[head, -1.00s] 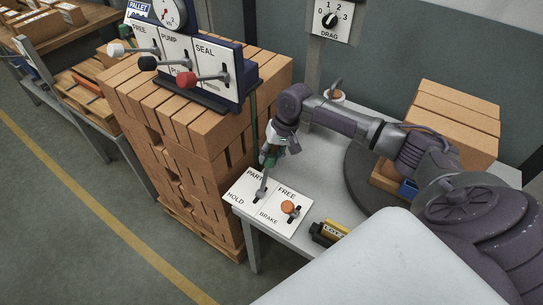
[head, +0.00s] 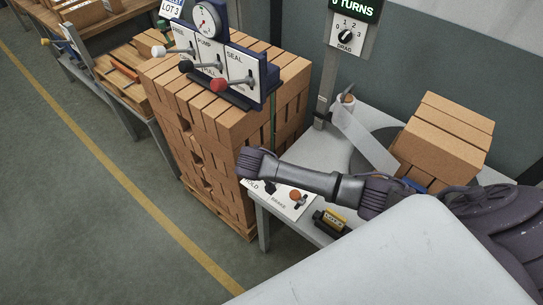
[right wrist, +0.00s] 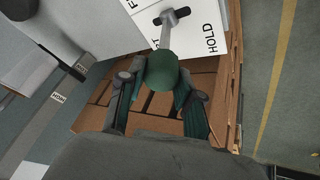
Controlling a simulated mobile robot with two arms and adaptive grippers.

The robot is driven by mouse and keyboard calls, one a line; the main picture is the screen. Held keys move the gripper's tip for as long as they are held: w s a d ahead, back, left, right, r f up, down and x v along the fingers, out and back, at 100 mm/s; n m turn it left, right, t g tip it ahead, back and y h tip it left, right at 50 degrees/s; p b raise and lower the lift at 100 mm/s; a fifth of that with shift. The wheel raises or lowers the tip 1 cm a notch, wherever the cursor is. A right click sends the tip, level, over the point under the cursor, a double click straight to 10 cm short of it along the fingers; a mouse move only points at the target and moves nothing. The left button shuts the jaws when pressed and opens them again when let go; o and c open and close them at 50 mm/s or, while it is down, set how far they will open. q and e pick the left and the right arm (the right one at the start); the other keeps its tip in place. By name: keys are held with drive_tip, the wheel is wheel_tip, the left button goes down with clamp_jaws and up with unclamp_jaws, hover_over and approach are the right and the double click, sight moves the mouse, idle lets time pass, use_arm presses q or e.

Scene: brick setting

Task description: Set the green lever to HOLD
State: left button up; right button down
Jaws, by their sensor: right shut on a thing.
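The green lever (right wrist: 162,73) shows in the right wrist view as a round green knob on a metal stem, rising from a dark slot in a white label plate (right wrist: 196,45). The word HOLD reads along the plate's right side. I cannot tell exactly which end of the slot the stem is at. My right gripper (right wrist: 160,88) is shut on the green knob, one finger on each side. In the head view my right arm covers the gripper, the green knob and part of the plate (head: 304,211). My left gripper is in neither view.
A lever with an orange knob (head: 295,196), marked BRAKE, stands beside on the same plate. A yellow and black box (head: 329,222) lies on the white table (head: 333,148). A brick stack (head: 205,150) with a lever panel (head: 245,85) stands left. More bricks (head: 445,135) are right.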

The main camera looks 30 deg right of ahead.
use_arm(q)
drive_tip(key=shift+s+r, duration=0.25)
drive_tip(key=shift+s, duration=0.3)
use_arm(e)
drive_tip(key=shift+s+a+f, duration=0.25)
drive_tip(key=shift+a, duration=0.3)
drive_tip(key=shift+s+a+f, duration=0.25)
drive_tip(key=shift+a, duration=0.25)
drive_tip(key=c, duration=0.8)
unclamp_jaws()
drive_tip(key=shift+o, duration=0.2)
drive_tip(key=shift+w+r, duration=0.1)
drive_tip(key=shift+r, duration=0.1)
drive_tip(key=v, duration=1.1)
drive_tip(key=shift+s+a+r, duration=0.2)
drive_tip(key=shift+r, duration=0.1)
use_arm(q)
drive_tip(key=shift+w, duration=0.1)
